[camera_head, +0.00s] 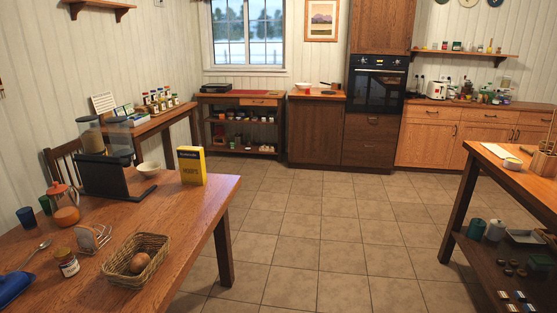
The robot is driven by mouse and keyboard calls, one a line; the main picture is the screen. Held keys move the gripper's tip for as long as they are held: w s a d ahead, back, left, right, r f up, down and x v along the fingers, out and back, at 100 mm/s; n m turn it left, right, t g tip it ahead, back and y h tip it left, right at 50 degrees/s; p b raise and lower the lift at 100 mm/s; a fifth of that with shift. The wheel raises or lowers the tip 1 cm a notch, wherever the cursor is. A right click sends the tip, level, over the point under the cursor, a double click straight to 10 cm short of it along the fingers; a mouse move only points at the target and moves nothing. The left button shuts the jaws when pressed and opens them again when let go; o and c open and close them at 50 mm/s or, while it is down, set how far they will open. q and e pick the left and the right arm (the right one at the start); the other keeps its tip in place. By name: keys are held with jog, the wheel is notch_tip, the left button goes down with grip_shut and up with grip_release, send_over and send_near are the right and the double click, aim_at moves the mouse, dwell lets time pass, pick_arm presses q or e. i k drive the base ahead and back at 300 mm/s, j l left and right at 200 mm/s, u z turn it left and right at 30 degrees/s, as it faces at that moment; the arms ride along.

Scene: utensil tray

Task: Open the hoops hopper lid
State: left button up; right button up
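A dispenser with two clear hoppers stands on the wooden table at the left, behind a black stand (106,178). The left hopper (91,137) holds something brownish. The right hopper (119,140) looks greyish and its contents are hard to make out. Their tops are small here, and I cannot tell which hopper is the hoops one or how its lid sits. Neither of my grippers is in view.
A second table (486,163) stands right. Tiled floor (320,240) between them is clear.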

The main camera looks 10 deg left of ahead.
aim_at(120, 120)
jog(key=i+u, duration=0.3)
jog(key=i+l+u, duration=0.15)
jog(key=i+u, duration=0.15)
jog(key=i, duration=0.25)
jog(key=i+l+u, duration=0.6)
jog(key=i, duration=0.15)
jog(key=i+j, duration=0.05)
jog(key=j, duration=0.05)
